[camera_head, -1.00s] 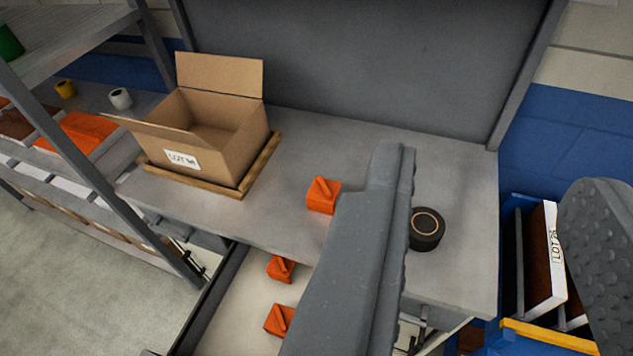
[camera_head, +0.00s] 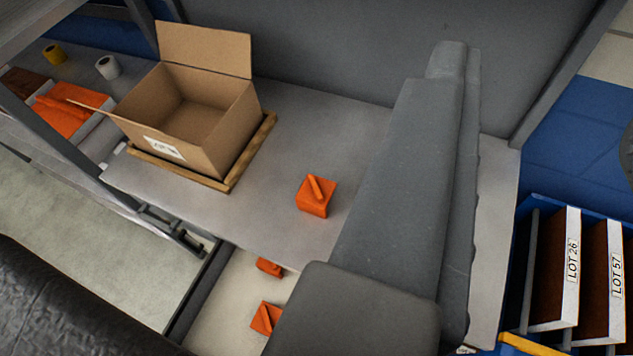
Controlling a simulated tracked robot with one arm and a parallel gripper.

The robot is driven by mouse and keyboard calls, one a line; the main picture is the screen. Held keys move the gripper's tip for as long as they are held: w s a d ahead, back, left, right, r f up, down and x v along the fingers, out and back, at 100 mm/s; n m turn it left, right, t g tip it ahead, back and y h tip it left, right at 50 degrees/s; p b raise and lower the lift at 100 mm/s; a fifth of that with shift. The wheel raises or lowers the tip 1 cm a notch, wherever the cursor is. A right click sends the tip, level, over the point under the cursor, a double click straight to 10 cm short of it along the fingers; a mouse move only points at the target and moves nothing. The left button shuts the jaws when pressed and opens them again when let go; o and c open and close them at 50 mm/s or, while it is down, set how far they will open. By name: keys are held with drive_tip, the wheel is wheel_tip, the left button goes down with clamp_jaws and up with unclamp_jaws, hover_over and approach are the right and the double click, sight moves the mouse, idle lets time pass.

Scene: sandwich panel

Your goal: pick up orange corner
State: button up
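An orange corner (camera_head: 316,197) sits on the grey bench top, left of the large grey finger of my gripper (camera_head: 540,105). Two more orange corners, an upper one (camera_head: 268,267) and a lower one (camera_head: 266,318), lie on a pale surface below the bench's front edge, inside what looks like an open drawer. Nothing shows between the fingers. My gripper is apart from the visible orange corners. The grey finger hides part of the bench.
An open cardboard box (camera_head: 202,115) stands on a wooden tray (camera_head: 236,172) at the bench's left. A shelf post (camera_head: 75,150) stands further left. A blue bin (camera_head: 527,203) with labelled panels is at the right. The bench (camera_head: 275,215) is bare around the nearest orange corner.

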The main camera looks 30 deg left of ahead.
idle(0.3)
drive_tip(key=n+g+y+b, duration=0.2)
drive_tip(key=n+g+y, duration=0.4)
drive_tip(key=n+y, duration=0.25)
approach(317, 189)
drive_tip(key=shift+x, duration=4.25)
clamp_jaws()
